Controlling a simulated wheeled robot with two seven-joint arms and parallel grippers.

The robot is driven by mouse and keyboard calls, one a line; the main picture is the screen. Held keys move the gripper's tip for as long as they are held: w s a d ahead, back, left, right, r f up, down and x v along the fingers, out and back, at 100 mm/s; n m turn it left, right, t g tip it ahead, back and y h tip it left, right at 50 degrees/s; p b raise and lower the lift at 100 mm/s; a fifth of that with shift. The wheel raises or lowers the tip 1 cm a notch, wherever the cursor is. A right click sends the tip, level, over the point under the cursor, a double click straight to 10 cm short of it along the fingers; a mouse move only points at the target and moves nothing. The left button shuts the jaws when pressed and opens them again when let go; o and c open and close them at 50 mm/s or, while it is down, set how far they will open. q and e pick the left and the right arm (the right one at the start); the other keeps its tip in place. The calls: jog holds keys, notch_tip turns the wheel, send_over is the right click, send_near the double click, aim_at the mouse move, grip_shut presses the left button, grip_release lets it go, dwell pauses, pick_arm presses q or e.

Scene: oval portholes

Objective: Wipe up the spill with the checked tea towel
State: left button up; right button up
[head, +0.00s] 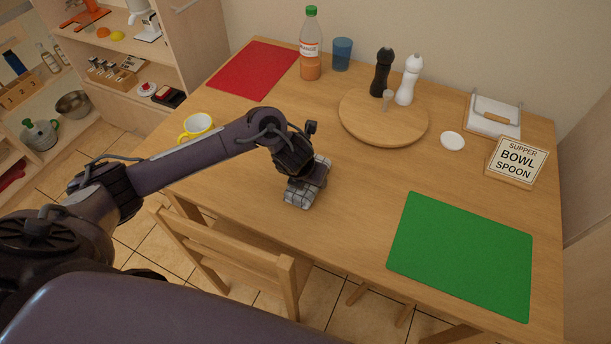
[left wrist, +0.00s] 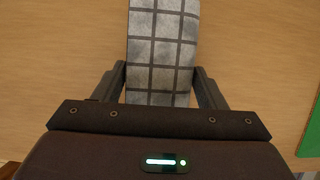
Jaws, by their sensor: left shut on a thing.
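The checked tea towel (head: 301,196) is a folded grey-white pad with dark lines, on or just above the table near its front edge, left of the middle. My left gripper (head: 307,178) is shut on it from above. In the left wrist view, the towel (left wrist: 161,50) runs between the two fingers of the gripper (left wrist: 163,88). No spill shows on the bare wood; the gripper and towel may hide part of the table. My right gripper is in neither view.
A green mat (head: 462,255) lies right and a red mat (head: 252,70) back left. A yellow mug (head: 199,125) stands behind my left arm. A round board (head: 384,122) holds two mills. A bottle (head: 310,48) stands behind. A chair (head: 225,250) is at the front edge.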

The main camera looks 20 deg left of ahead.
pick_arm(q)
jog(key=d+r+p, duration=0.4)
jog(key=r+p, duration=0.3)
jog(key=r, duration=0.1)
jog(key=shift+d, duration=0.2)
dwell(0.3)
